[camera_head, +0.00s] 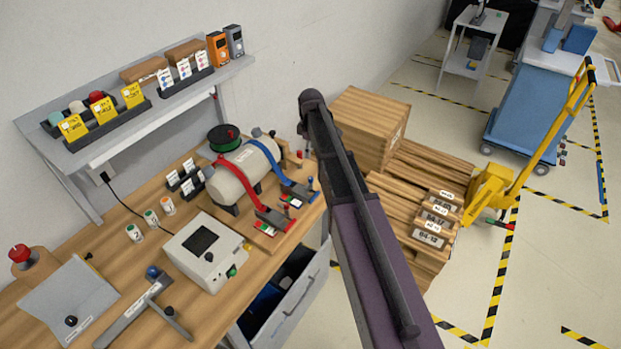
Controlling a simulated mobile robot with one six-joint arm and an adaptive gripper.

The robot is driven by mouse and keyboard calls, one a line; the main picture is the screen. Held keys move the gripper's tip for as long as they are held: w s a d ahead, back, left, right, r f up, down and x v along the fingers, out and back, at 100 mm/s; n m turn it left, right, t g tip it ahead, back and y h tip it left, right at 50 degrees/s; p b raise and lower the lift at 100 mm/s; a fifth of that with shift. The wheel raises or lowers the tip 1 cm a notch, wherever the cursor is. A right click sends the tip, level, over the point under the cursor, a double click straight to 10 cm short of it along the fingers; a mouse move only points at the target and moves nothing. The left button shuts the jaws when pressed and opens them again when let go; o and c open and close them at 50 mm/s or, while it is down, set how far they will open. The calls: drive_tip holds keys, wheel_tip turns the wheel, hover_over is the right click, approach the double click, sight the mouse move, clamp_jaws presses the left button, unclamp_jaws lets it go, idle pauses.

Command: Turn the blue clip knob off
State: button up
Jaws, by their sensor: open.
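A blue strap (275,168) runs over a beige cylinder (243,172) on the wooden workbench. It ends at a dark clip (299,191) near the bench's right edge, with a small blue knob (310,183) on it. A small label with red and green marks (290,201) lies beside this clip. The knob's exact setting is too small to tell. A red strap (234,184) ends at a similar clip (273,217) with a red knob (286,210), nearer the camera. My arm rises through the middle of the view, right of the clips; I cannot make out my gripper.
A white box with a screen (203,250) and a grey lever with a blue ball (152,272) stand on the bench (120,212). A shelf (180,95) hangs above. An open drawer (290,300) sticks out below. Wooden crates (369,120) stand right of the bench.

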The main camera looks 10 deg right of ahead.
sight(311, 178)
drive_tip(key=shift+f+b, duration=6.35)
drive_tip(key=shift+f, duration=0.25)
clamp_jaws()
